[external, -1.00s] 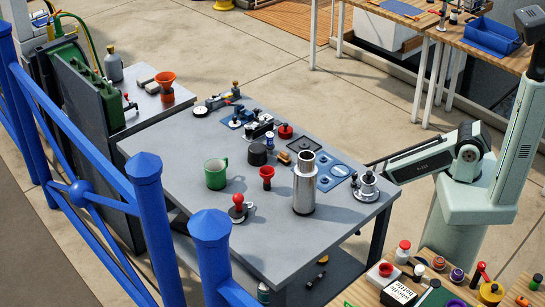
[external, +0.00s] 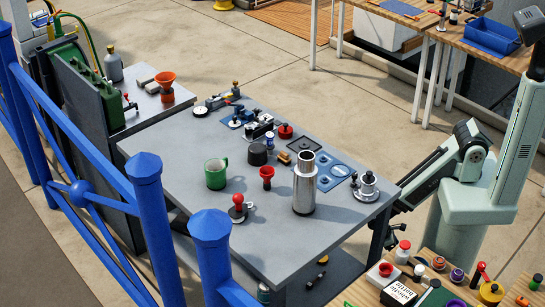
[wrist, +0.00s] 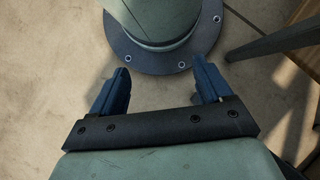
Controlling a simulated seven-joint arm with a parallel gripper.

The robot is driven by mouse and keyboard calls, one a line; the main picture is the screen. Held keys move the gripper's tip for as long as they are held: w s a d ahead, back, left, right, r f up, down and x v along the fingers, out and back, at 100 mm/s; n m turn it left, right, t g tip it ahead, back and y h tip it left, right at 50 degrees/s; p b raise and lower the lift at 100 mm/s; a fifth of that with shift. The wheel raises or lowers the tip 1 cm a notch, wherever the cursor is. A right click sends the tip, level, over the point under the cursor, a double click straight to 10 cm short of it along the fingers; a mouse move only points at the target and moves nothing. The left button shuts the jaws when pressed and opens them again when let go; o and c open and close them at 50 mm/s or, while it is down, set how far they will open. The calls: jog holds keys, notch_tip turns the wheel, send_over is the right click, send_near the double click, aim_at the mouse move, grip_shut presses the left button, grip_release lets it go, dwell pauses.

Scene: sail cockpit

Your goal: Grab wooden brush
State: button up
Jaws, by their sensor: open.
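I cannot clearly make out a wooden brush. A small tan-brown item (external: 284,157) lies near the middle of the grey table (external: 170,160), beside a dark round piece, and is too small to identify. My gripper (wrist: 160,85) is open and empty in the wrist view, its two dark blue fingers well apart. It points down at the floor. In the external view my gripper (external: 391,238) hangs low beside the table's right edge, below the tabletop and away from the objects on it.
A cluttered wooden bench (external: 355,292) is at front right. The table's left front is clear.

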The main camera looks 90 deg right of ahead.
jog(key=shift+c, duration=1.4)
jog(key=shift+w, duration=0.1)
